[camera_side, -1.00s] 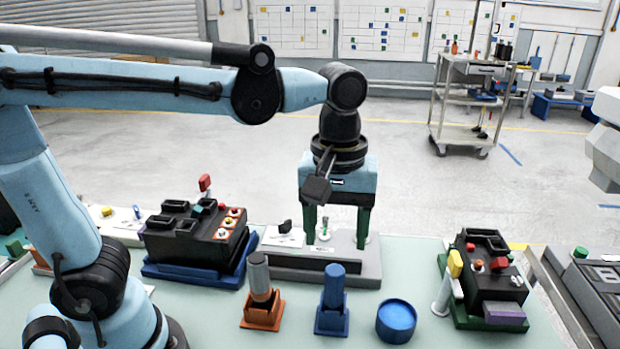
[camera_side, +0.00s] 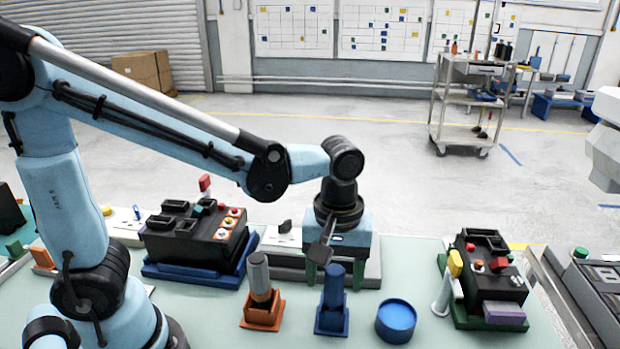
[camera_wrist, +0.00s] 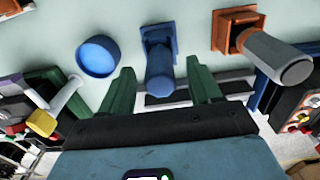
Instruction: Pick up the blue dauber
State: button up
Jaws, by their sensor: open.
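The blue dauber (camera_side: 334,286) stands upright in a blue holder (camera_side: 331,321) on the pale green table. In the wrist view the dauber (camera_wrist: 160,72) shows between the two green fingers, with its rounded top toward me. My gripper (camera_side: 330,280) is open and low, just behind the dauber in the side view. In the wrist view my gripper (camera_wrist: 162,88) has a finger on each side of the dauber, with gaps between. I cannot tell exactly how deep the fingers reach along it.
A grey dauber (camera_side: 260,276) stands in an orange holder (camera_side: 262,312) to the left. A round blue dish (camera_side: 396,321) is to the right. Behind are a black breaker unit (camera_side: 196,236) and a grey base plate; another breaker unit (camera_side: 490,270) stands at the right.

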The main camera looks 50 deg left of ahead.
jog(key=shift+a+f, duration=0.1)
jog(key=shift+f, duration=1.4)
jog(key=c, duration=1.1)
jog(key=shift+r, duration=0.15)
jog(key=shift+r, duration=4.85)
